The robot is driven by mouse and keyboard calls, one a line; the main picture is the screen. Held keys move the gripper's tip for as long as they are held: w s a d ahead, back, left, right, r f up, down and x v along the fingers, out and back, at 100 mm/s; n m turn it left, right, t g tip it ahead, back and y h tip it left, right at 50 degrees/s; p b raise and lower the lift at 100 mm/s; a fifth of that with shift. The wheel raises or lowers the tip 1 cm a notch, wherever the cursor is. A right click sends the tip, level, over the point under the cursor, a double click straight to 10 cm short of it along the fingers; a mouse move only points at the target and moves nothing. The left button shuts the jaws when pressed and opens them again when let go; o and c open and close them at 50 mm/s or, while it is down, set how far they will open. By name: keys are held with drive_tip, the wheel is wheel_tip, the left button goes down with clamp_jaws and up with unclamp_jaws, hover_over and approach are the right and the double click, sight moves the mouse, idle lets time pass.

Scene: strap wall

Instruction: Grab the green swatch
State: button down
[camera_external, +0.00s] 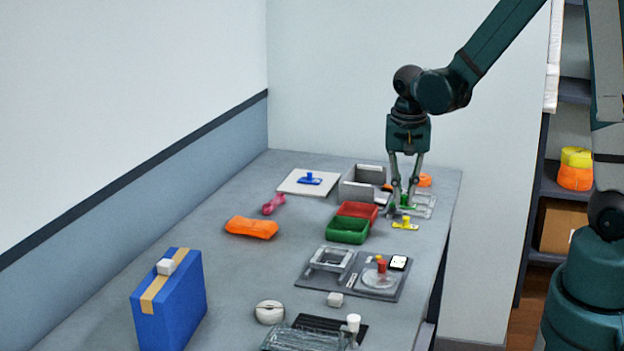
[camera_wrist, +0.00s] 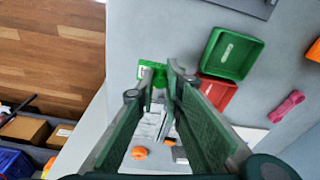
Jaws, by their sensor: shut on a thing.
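The green swatch (camera_external: 408,201) is a small green plate with a raised green knob. In the wrist view the green swatch (camera_wrist: 150,70) lies at the tips of my fingers, with its knob between them. My gripper (camera_external: 401,203) points down at the right side of the table and is shut on that knob. In the wrist view my gripper (camera_wrist: 160,76) partly hides the swatch. I cannot tell whether the swatch is lifted off the surface below it.
A yellow swatch (camera_external: 405,224) lies just in front of my gripper. Red (camera_external: 357,211) and green (camera_external: 347,230) bins stand to its left, a grey box (camera_external: 362,184) behind them. A clear rack (camera_external: 424,207) is beside the gripper. A blue swatch (camera_external: 311,179) lies on a white board.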

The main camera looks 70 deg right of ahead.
drive_tip(key=shift+r, duration=0.45)
idle(0.5)
